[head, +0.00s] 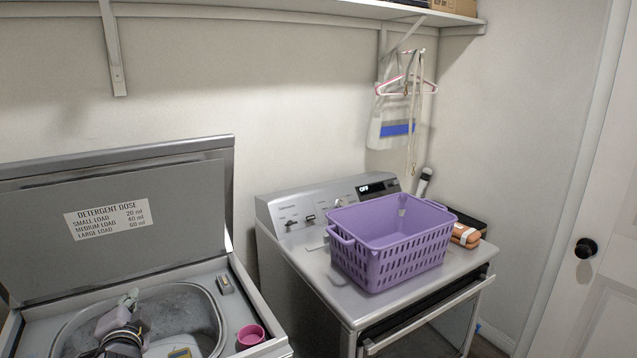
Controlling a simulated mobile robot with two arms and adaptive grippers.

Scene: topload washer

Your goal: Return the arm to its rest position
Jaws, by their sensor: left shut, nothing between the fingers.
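My left gripper (127,304) is at the lower left of the head view, over the open tub (205,300) of the top-load washer. Its fingers are shut with nothing between them, and they point toward the back of the tub. My left arm comes in from the bottom edge and hides part of the tub. My right gripper is not in view.
The washer lid (110,225) stands open behind the tub. A pink cup (250,336) and a small grey object (225,284) sit on the washer's right rim. A purple basket (385,262) stands on the dryer (345,308) to the right. A shelf (250,8) runs above.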

